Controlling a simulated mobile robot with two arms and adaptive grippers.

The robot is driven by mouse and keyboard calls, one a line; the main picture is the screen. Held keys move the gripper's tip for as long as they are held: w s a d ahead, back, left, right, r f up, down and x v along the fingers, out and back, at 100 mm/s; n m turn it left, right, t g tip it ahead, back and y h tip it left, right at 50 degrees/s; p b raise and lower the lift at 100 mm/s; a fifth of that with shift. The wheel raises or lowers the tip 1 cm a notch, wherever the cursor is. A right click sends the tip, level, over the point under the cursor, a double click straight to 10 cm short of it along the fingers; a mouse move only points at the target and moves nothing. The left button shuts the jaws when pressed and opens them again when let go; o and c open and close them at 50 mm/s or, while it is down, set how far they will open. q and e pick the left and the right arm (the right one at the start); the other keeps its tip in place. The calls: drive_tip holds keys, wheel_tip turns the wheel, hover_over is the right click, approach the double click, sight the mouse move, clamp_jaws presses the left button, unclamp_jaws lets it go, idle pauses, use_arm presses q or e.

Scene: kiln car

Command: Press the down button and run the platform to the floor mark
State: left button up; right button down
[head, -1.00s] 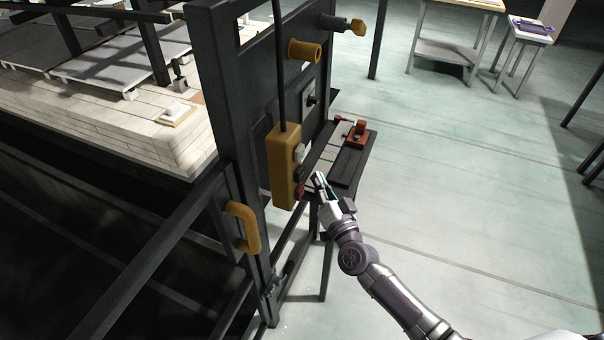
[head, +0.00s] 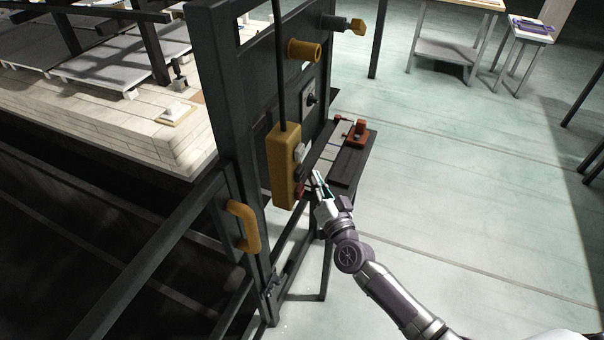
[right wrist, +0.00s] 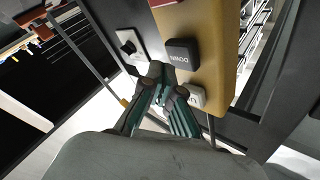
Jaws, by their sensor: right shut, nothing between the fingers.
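The yellow control box (head: 284,170) hangs on a dark cable beside the dark post. In the right wrist view the box (right wrist: 222,52) shows a black button marked DOWN (right wrist: 183,53), upside down, and a white button (right wrist: 192,96). My right gripper (head: 317,176) is shut and empty, just right of the box. In the right wrist view its fingertips (right wrist: 166,86) are close beside the DOWN button; I cannot tell whether they touch it. A pale brick-sided platform (head: 110,115) is at the left. I cannot make out a floor mark. My left gripper is not in view.
A dark shelf (head: 350,165) with a red-brown block (head: 356,136) is just beyond my right gripper. A yellow handle (head: 243,227) is on the frame below the box. Dark rails cross the left. The floor at right is clear up to a table (head: 445,50).

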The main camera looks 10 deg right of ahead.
drive_tip(key=shift+w+a, duration=0.1)
idle(0.6)
drive_tip(key=shift+w+a, duration=0.15)
drive_tip(key=shift+a, duration=0.1)
